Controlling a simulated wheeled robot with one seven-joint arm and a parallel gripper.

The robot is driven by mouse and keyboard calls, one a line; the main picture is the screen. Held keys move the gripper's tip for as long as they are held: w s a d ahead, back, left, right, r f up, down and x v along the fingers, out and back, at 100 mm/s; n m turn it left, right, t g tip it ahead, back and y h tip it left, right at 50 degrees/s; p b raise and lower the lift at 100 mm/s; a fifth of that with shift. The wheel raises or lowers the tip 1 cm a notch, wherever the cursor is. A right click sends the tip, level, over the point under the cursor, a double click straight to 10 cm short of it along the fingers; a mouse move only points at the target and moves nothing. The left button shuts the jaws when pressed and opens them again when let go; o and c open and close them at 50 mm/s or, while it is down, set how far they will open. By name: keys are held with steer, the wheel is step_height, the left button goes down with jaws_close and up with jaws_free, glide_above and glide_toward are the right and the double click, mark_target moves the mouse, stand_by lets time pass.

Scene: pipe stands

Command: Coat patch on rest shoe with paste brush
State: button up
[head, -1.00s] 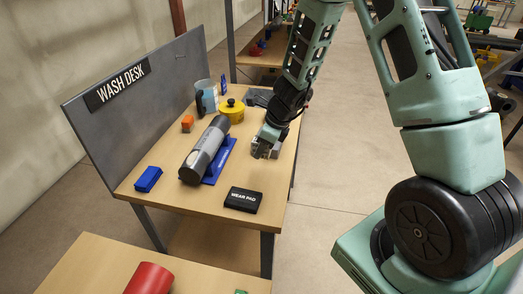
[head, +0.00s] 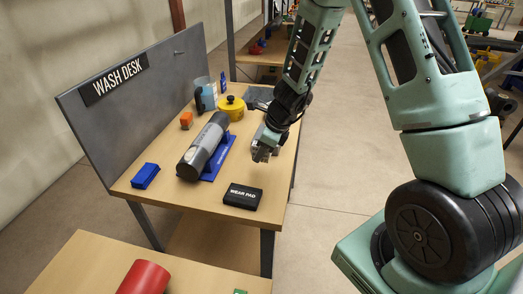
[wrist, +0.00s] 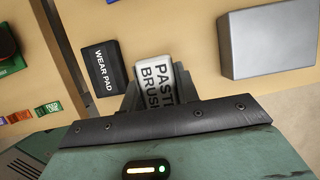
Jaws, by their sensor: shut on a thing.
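My gripper (head: 260,155) is at the right edge of the wash desk (head: 180,200), shut on the paste brush (wrist: 158,84). In the wrist view the brush is a pale block with dark lettering between my fingers; its bristles are hidden. A grey pipe (head: 203,147) lies in a blue stand (head: 216,168) left of my gripper. I cannot tell which part is the rest shoe, and I make out no patch. The black wear pad (head: 242,196) lies flat in front of my gripper and shows left of the brush in the wrist view (wrist: 106,68).
A grey box (wrist: 270,42) is right in the wrist view. A red pipe (head: 145,277) is on the nearer table.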

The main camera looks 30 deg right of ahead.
steer(key=shift+f+b, duration=3)
steer(key=shift+f, duration=0.3)
steer(key=o, duration=1)
steer(key=shift+r, duration=0.1)
steer(key=c, duration=1.1)
steer(key=shift+r, duration=0.1)
steer(key=shift+c, duration=0.4)
step_height(320, 180, up, 8)
steer(key=p, duration=0.7)
steer(key=shift+p, duration=0.4)
